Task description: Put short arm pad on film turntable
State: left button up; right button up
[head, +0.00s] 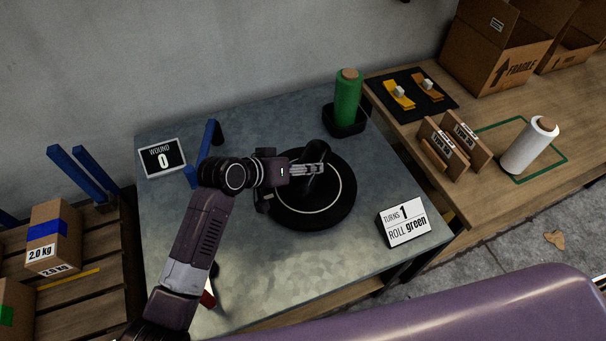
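A dark curved piece, which looks like the short arm pad (318,152), is at my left gripper's fingers, over the round black film turntable (337,205). My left gripper (316,169) lies across this piece. The fingers look close together, but I cannot tell whether they grip it. I also cannot tell whether the piece touches the turntable. The turntable has a pale ring and sits on the grey metal table (255,290). My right gripper is not in view.
A green film roll (348,98) stands in a black holder behind the turntable. A "ROLL green" sign (404,222) is at right. A white roll (530,146) stands on the wooden bench.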

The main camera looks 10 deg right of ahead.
pick_arm(q)
jog(key=shift+f, duration=1.65)
jog(key=shift+f, duration=0.1)
jog(key=o, duration=1.4)
jog(key=v, duration=1.2)
